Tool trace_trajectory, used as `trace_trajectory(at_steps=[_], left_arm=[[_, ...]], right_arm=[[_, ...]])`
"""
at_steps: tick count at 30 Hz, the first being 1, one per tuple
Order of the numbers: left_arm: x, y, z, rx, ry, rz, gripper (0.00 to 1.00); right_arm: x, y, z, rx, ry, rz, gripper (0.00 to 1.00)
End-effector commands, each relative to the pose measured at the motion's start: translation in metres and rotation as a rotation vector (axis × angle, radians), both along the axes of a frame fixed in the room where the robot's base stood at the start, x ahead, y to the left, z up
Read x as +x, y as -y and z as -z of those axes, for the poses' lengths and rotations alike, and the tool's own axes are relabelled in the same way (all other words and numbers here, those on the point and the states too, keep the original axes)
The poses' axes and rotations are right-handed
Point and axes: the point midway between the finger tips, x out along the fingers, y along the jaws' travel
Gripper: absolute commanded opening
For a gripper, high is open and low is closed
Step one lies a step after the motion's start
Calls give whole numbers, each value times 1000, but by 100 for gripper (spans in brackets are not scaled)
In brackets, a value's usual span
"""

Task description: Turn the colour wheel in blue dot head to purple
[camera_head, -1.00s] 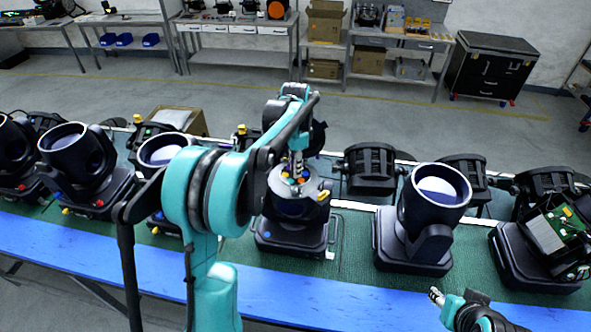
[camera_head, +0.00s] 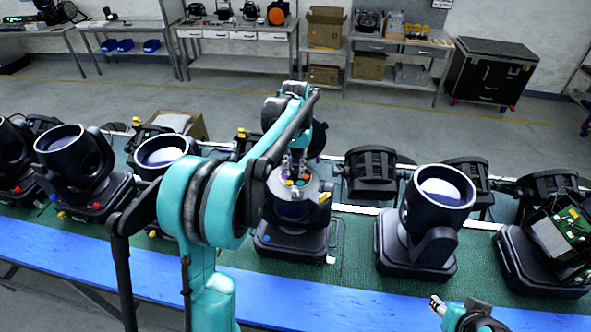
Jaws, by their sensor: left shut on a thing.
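The blue dot head (camera_head: 291,240) stands in the middle of the bench, its top open, with a small blue dot on the front of its base. Inside the top, small coloured pieces of the colour wheel (camera_head: 290,182) show, among them orange and purple. A yellow part (camera_head: 324,197) sticks out at the right rim. My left gripper (camera_head: 298,170) reaches down into the open top and is shut at the wheel; its fingertips and the exact contact are too small to make out. My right gripper (camera_head: 436,303) is low at the right, in front of the bench, away from the head.
A whole moving head (camera_head: 432,215) stands to the right, and an opened one with a green board (camera_head: 564,233) is farther right. More heads (camera_head: 75,165) crowd the left. The blue front edge (camera_head: 330,305) of the bench is clear.

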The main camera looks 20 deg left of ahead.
Motion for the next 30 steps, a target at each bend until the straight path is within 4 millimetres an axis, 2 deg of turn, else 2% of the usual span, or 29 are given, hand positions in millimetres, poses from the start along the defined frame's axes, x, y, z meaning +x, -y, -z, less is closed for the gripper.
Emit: trace_trajectory(at_steps=[30], left_arm=[[0,-1,0,1,3,-965,0]], right_arm=[[0,0,13,0,0,0,40]])
